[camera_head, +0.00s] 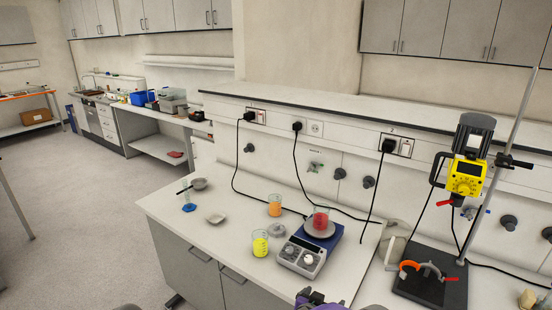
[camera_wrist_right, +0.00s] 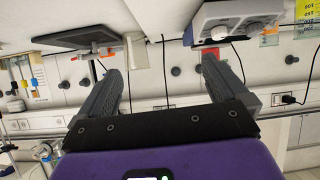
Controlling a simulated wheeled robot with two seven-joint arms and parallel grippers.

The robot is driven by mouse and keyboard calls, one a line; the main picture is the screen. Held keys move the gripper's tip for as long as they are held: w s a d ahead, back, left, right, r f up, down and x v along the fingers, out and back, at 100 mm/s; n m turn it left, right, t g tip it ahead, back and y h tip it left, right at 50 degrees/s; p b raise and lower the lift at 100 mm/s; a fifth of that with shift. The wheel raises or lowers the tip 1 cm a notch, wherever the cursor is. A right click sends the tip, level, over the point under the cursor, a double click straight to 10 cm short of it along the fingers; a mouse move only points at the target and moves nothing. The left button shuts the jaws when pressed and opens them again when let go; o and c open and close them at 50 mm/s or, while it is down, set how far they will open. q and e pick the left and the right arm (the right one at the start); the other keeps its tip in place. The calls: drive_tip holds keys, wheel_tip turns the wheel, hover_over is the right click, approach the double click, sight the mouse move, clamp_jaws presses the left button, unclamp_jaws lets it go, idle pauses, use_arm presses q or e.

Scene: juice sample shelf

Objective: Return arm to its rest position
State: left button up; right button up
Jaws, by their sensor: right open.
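My right gripper (camera_head: 318,300) shows only in part at the bottom edge of the head view, as a purple and dark shape by the bench's front edge. In the right wrist view, which is upside down, its two grey fingers (camera_wrist_right: 160,75) are spread apart with nothing between them. My left gripper is not in view.
A hotplate stirrer (camera_head: 303,258) with a beaker of red liquid (camera_head: 320,218) stands behind my right gripper. A yellow beaker (camera_head: 260,243), an orange beaker (camera_head: 275,206) and small dishes are left of it. A stirrer stand with a black base (camera_head: 432,287) is at right.

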drive_tip(key=s+d+f+n+g+y+b, duration=0.15)
drive_tip(key=s+f, duration=0.35)
drive_tip(key=f, duration=0.6)
drive_tip(key=s+f+n+g+y+b, duration=0.1)
drive_tip(key=s+f+g+y, duration=0.3)
drive_tip(key=f, duration=0.6)
use_arm(q)
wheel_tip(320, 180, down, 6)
drive_tip(key=b, duration=0.3)
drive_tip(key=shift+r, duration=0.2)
use_arm(e)
drive_tip(key=s+a+f+g+y, duration=0.2)
drive_tip(key=s+f, duration=0.2)
drive_tip(key=s, duration=0.6)
drive_tip(key=s+a+f+g+y, duration=0.2)
drive_tip(key=s+f, duration=0.3)
drive_tip(key=s, duration=0.5)
drive_tip(key=shift+a+n+g+y, duration=0.35)
drive_tip(key=shift+a+y, duration=0.3)
